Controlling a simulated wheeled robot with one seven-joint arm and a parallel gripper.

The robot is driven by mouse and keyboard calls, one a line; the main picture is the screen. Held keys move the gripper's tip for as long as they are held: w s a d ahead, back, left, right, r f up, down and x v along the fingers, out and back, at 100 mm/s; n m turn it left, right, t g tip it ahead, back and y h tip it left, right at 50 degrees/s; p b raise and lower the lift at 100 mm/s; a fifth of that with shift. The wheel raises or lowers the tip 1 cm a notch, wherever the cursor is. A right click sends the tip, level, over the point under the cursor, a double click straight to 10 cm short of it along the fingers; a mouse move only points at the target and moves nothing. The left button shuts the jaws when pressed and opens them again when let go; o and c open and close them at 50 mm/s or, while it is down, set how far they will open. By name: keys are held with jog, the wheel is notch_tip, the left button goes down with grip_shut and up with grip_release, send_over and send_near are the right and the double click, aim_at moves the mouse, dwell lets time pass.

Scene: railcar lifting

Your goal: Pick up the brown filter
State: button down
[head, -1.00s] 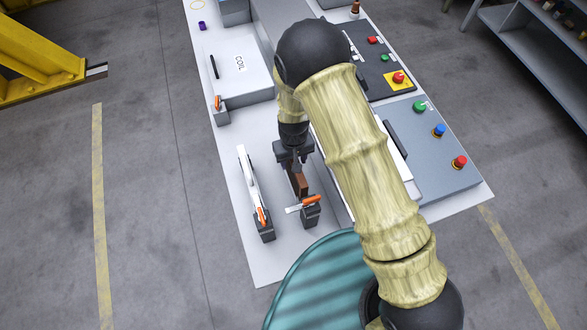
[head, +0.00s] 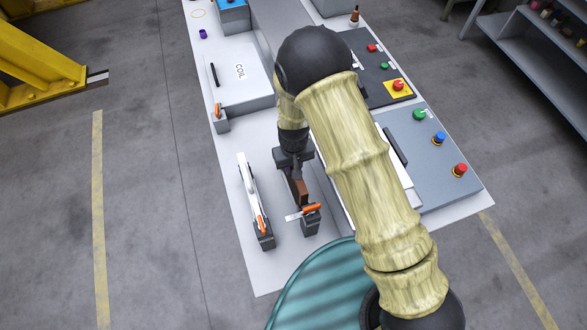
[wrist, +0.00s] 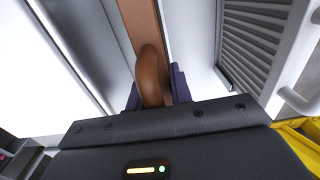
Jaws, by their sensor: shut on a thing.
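The brown filter (head: 300,193) shows in the head view just below my gripper (head: 296,172), near the front of the white bench. In the wrist view the brown filter (wrist: 151,75) stands as a rounded loop with a flat brown strip behind it. My gripper (wrist: 155,98) is shut on the loop, with a dark purple finger on each side. My arm hides part of the bench to the right. I cannot tell whether the filter's lower end touches anything.
An orange-handled clamp (head: 308,211) stands close to the filter's lower end. A second clamp with a long white arm (head: 250,196) is to the left. A teal rounded object (head: 315,290) is at the front.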

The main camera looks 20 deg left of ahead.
notch_tip(320, 180, up, 17)
jog(key=b, duration=0.5)
jog(key=shift+r, duration=0.2)
